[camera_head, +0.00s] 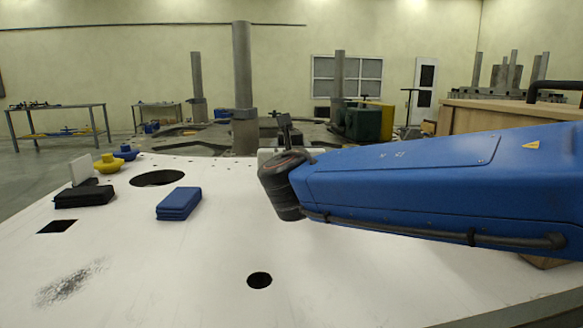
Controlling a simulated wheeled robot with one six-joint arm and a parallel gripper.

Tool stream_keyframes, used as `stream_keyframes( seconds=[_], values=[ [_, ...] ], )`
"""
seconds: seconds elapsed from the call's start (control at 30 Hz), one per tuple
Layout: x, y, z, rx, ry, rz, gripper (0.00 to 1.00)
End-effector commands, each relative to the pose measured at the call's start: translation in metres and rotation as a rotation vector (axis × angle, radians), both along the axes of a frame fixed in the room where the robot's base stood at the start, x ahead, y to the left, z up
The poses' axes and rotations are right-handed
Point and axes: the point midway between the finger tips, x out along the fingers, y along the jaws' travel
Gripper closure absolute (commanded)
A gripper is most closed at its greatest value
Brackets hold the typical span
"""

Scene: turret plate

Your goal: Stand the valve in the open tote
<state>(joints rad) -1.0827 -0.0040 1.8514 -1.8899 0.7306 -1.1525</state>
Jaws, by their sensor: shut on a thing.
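A low black box (84,196) stands on the white plate at the left; its top looks dark, and I cannot tell whether it is open. A blue box (179,203) with a flat, closed-looking top sits to its right. A yellow knobbed thing (108,164) and a similar blue one (125,153) stand behind the black box; they may be valves, but they are small here. My blue arm reaches in from the right and ends at a dark joint.
The white plate (190,265) has a large round hole (157,178), a square hole (57,227) and a small round hole (259,280). A pale upright panel (82,171) stands behind the black box. The plate's front middle is clear. Grey posts rise beyond.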

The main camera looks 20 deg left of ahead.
Motion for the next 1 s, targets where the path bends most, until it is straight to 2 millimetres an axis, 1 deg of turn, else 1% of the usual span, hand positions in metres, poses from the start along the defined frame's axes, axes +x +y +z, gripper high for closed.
stream_keyframes(
  seconds=[0.17, 0.4, 0.5, 1.0],
  values=[
    [0.000, 0.000, -0.010, 0.001, -0.002, -0.001, 1.00],
    [0.000, 0.000, -0.037, 0.000, -0.001, -0.001, 1.00],
    [0.000, 0.000, -0.044, 0.002, -0.002, -0.001, 1.00],
    [0.000, 0.000, -0.050, 0.003, -0.001, 0.000, 1.00]
  ],
)
